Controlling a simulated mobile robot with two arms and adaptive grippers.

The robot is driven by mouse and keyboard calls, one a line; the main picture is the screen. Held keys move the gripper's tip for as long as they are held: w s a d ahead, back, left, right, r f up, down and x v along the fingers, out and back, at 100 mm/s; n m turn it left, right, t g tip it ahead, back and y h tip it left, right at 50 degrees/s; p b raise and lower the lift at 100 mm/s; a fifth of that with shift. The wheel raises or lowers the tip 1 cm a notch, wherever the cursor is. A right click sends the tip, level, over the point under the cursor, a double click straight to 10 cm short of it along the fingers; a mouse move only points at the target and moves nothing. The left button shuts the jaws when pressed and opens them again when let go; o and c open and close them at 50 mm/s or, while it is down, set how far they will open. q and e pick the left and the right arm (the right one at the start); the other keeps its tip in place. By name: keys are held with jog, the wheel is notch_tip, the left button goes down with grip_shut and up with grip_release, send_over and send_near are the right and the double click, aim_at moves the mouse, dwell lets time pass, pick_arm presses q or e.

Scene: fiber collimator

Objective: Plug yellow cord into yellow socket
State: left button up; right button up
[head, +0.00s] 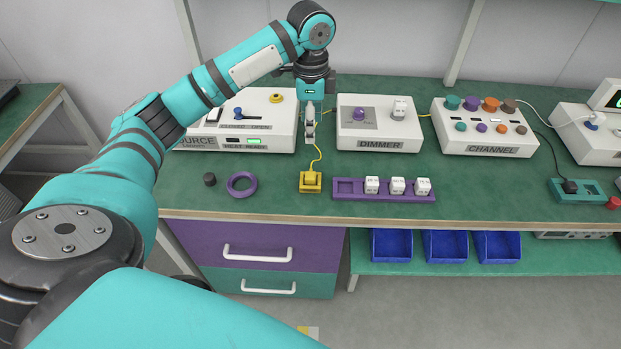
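A yellow cord (318,152) runs up from a yellow block-shaped holder (311,186) at the front of the bench. Its plug end seems to sit in that holder, though details are too small to tell. Part of the cord passes behind my gripper towards the back, between two white boxes. A round yellow fitting (276,98), possibly the yellow socket, is on top of the left white box. My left gripper (310,137) points down above and behind the holder, apart from it. Its fingers show edge-on, so their opening is unclear. My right gripper is out of view.
The white SOURCE box (262,133), DIMMER box (379,126) and CHANNEL box (485,130) line the back. A purple tray (345,197) with white cubes lies right of the holder. A purple ring (241,191) and black knob (209,179) lie left.

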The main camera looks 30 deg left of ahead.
pick_arm(q)
send_over(312, 176)
jog(key=f, duration=1.1)
jog(key=shift+w+a+p, duration=0.2)
jog(key=shift+a+p, duration=0.1)
jog(key=shift+p, duration=0.05)
jog(key=f, duration=0.4)
jog(key=shift+d+p, duration=0.3)
jog(key=shift+p, duration=0.1)
jog(key=shift+f, duration=0.6)
jog(key=shift+s, duration=0.1)
jog(key=c, duration=1.1)
